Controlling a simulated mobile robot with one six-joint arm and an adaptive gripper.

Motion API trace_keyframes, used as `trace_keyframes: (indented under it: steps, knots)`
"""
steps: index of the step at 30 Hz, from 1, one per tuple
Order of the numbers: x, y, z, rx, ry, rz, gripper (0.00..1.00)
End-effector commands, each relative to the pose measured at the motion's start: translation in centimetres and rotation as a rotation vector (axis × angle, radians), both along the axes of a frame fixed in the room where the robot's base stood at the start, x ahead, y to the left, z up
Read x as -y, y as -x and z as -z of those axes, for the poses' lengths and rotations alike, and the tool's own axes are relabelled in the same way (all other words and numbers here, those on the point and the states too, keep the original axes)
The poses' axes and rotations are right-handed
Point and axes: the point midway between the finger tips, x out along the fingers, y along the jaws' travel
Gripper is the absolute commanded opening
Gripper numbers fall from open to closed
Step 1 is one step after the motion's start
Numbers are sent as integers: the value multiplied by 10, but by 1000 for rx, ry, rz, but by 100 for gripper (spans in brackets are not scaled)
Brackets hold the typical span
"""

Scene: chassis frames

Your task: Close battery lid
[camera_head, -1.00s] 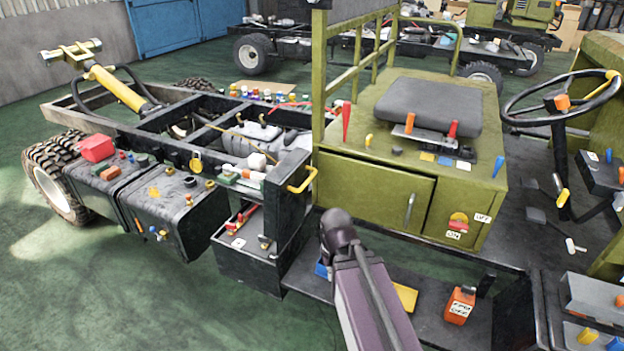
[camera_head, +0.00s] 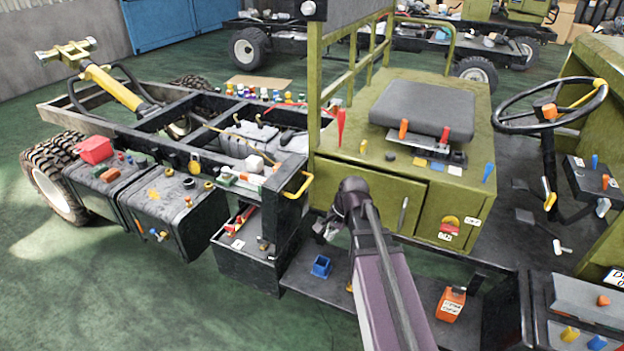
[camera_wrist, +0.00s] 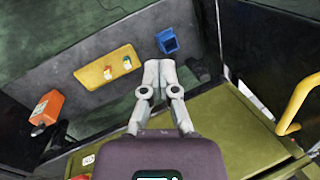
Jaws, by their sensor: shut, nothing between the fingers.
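The battery box (camera_head: 246,268) is the black box at the frame's side in the head view, with red and brass-coloured parts inside. Its black lid (camera_head: 291,212) stands upright, open, with a yellow handle (camera_head: 299,186) at the top. My gripper (camera_head: 324,230) is shut and empty, just right of the lid and apart from it. In the wrist view the gripper (camera_wrist: 153,66) points over the step, and the yellow handle (camera_wrist: 300,98) is at the right, clear of the fingers.
A blue holder (camera_head: 321,267) stands on the black step below my gripper. A yellow tray (camera_wrist: 108,68) and an orange box (camera_head: 451,304) are also there. The green seat box (camera_head: 372,190) stands close behind my wrist. Black tanks (camera_head: 166,208) are left of the battery box.

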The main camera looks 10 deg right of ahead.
Motion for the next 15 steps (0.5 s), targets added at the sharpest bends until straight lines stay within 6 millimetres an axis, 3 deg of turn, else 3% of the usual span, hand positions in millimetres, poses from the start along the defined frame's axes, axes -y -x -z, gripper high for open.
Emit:
trace_keyframes:
  steps: [1, 15]
  knots:
    - [6, -15, -15, -7, -36, 85, 0]
    - [50, -105, -91, -178, -428, 879, 0]
